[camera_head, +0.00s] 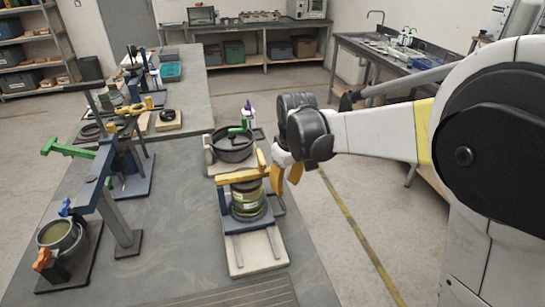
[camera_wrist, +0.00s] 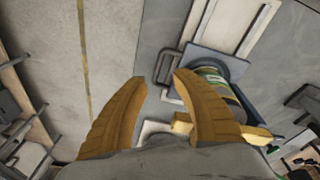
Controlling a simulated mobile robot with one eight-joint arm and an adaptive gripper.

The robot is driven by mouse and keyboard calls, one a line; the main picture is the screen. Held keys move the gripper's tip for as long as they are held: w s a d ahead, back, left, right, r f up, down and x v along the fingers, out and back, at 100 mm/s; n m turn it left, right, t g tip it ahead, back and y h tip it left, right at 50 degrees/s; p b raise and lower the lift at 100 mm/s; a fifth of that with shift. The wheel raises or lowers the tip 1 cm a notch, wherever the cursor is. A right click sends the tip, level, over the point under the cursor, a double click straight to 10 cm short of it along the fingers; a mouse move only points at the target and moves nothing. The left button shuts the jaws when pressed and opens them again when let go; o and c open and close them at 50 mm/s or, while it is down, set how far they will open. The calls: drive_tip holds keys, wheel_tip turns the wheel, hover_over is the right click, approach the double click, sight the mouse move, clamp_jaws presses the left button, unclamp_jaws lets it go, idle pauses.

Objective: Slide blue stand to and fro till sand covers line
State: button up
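The blue stand (camera_head: 265,218) sits on the rails of a pale base board (camera_head: 258,258). It carries a round jar (camera_head: 247,197) with a green and yellow band. A dark loop handle (camera_head: 279,204) sticks out on its right side. In the wrist view the blue plate (camera_wrist: 232,62), the jar (camera_wrist: 213,84) and the handle (camera_wrist: 161,68) show. My gripper (camera_head: 285,178) has yellow fingers and hangs above and beside the stand's right side. In the wrist view my gripper (camera_wrist: 161,76) is open and empty, with the handle beyond its fingertips. No sand or line can be made out.
A yellow bar (camera_head: 240,176) on a blue post stands close beside the jar. A black pan (camera_head: 233,148) is behind it. A lever frame with a green handle (camera_head: 66,149) and a pot (camera_head: 59,236) stand at left. Floor right of the table is clear.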

sight(282, 203)
drive_tip(key=w+f+m+b, duration=0.1)
drive_tip(key=f, duration=0.2)
drive_tip(key=w+f+m+g+y+b, duration=0.1)
drive_tip(key=f+m, duration=0.1)
drive_tip(key=f, duration=0.2)
drive_tip(key=w+f+m+g+b, duration=0.1)
drive_tip(key=f+m, duration=0.1)
drive_tip(key=f, duration=0.1)
drive_tip(key=shift+a+f+y, duration=0.2)
drive_tip(key=shift+a+y, duration=0.05)
drive_tip(key=shift+y, duration=0.05)
clamp_jaws()
drive_tip(key=shift+s, duration=0.15)
